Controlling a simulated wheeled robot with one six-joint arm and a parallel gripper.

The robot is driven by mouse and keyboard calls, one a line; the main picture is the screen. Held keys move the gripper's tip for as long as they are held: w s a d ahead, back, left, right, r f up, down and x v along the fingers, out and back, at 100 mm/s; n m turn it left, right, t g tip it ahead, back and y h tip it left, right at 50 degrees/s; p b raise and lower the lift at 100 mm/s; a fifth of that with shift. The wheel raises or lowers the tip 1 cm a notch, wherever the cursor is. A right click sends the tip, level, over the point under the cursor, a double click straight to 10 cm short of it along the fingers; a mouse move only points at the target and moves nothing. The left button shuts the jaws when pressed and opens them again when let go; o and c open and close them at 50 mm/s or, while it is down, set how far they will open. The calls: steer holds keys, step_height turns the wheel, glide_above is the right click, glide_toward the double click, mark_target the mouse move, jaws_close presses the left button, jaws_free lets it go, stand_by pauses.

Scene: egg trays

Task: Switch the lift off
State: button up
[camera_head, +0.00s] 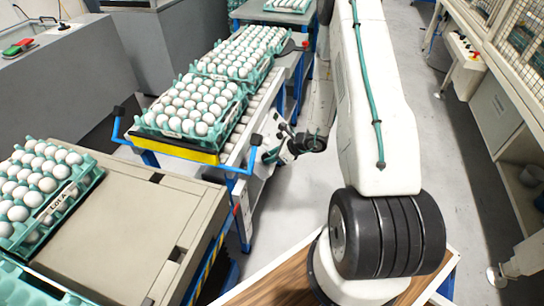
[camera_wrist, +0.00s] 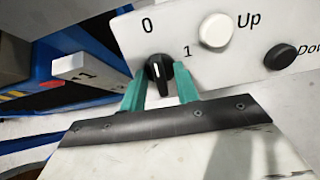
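In the wrist view a black rotary switch (camera_wrist: 158,72) sits on a light control panel (camera_wrist: 128,36), with the marks 0 and 1 beside it. Its white pointer line stands near upright in the picture, roughly towards the 0. My gripper (camera_wrist: 161,92) has its two teal fingers apart, one on each side of the switch's lower end. I cannot tell whether either finger touches it. In the head view my gripper (camera_head: 270,150) is by the near right corner of the lift table (camera_head: 185,151); the switch does not show there.
A white Up button (camera_wrist: 216,30) and a black Down button (camera_wrist: 281,57) are right of the switch. A blue handle (camera_head: 254,154) on the lift stands close to my gripper. Trays of eggs (camera_head: 205,145) lie on the lift. Open floor (camera_head: 300,190) shows to its right.

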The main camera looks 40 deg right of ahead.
steer(key=v, duration=0.8)
steer(key=shift+s+d+r, duration=0.1)
steer(key=shift+d+r, duration=0.05)
steer(key=s+a+r+n+g+y, duration=0.1)
steer(key=s+a+r+n+g, duration=0.35)
steer(key=a+r+n, duration=0.45)
steer(key=s+a+r+n+g+y, duration=0.2)
steer(key=s+a+r+n+g, duration=0.35)
steer(key=r, duration=0.55)
steer(key=s+a+r+n+t+h, duration=0.2)
steer(key=s+r+n+h, duration=0.2)
steer(key=s+r+n, duration=0.3)
steer(key=s+a+r+n+t+h, duration=0.1)
steer(key=s+r+n+h, duration=0.4)
steer(key=r, duration=0.6)
steer(key=shift+s+a+n+t, duration=0.4)
steer(key=shift+s+a+n, duration=0.2)
steer(key=shift+s+n, duration=0.65)
